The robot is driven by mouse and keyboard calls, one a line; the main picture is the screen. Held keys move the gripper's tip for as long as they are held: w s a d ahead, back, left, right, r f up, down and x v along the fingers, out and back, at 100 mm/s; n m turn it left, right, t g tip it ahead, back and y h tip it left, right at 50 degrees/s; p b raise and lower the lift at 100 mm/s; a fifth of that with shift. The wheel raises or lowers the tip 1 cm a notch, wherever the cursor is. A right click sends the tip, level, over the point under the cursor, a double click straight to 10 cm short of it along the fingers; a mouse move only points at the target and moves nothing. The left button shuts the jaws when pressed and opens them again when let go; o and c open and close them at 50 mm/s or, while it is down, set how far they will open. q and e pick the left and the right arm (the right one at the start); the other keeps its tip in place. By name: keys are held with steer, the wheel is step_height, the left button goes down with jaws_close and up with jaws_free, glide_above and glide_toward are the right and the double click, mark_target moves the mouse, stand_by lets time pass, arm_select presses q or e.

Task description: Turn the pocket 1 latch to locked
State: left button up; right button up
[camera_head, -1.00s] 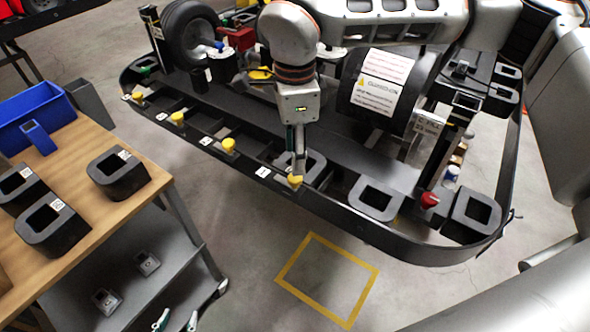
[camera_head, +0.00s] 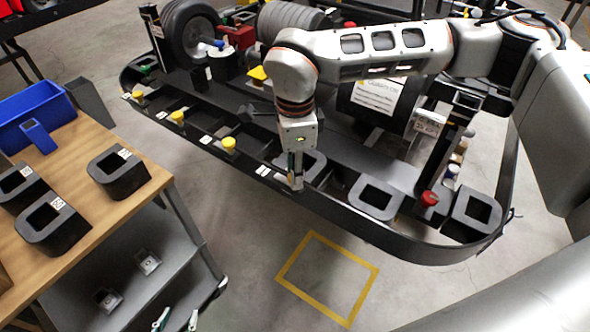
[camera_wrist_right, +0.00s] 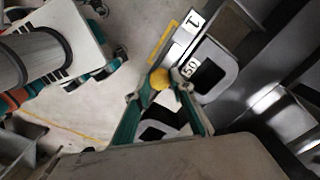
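The pocket 1 latch has a round yellow knob (camera_wrist_right: 160,78) beside the white label "1" (camera_wrist_right: 193,20) in the right wrist view. My right gripper (camera_wrist_right: 156,92) has its fingers on both sides of this knob, with a visible gap on at least one side. In the head view my right gripper (camera_head: 297,184) points down at the near rim of the black kart tray (camera_head: 345,213) and hides the knob. The latch's locked or unlocked state cannot be read. My left gripper (camera_head: 177,319) shows only its two separated fingertips at the bottom edge, with nothing between them.
Other yellow knobs (camera_head: 228,143) line the rim to the left. A black holder (camera_head: 376,198) and a red knob (camera_head: 429,198) are to the right. A wooden table (camera_head: 95,222) with black holders and a blue bin (camera_head: 40,112) stands left. A yellow floor square (camera_head: 328,279) is empty.

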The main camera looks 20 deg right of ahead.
stand_by(0.3)
steer(key=m, duration=0.4)
steer(key=shift+m+b, duration=0.3)
steer(key=shift+m, duration=0.1)
steer(key=m, duration=0.4)
steer(key=shift+m, duration=0.3)
steer(key=m, duration=0.4)
steer(key=shift+b, duration=0.4)
steer(key=shift+r+m, duration=0.1)
steer(key=shift+m, duration=2.1)
steer(key=shift+o, duration=0.2)
steer(key=shift+w, duration=0.1)
steer(key=o, duration=1.1)
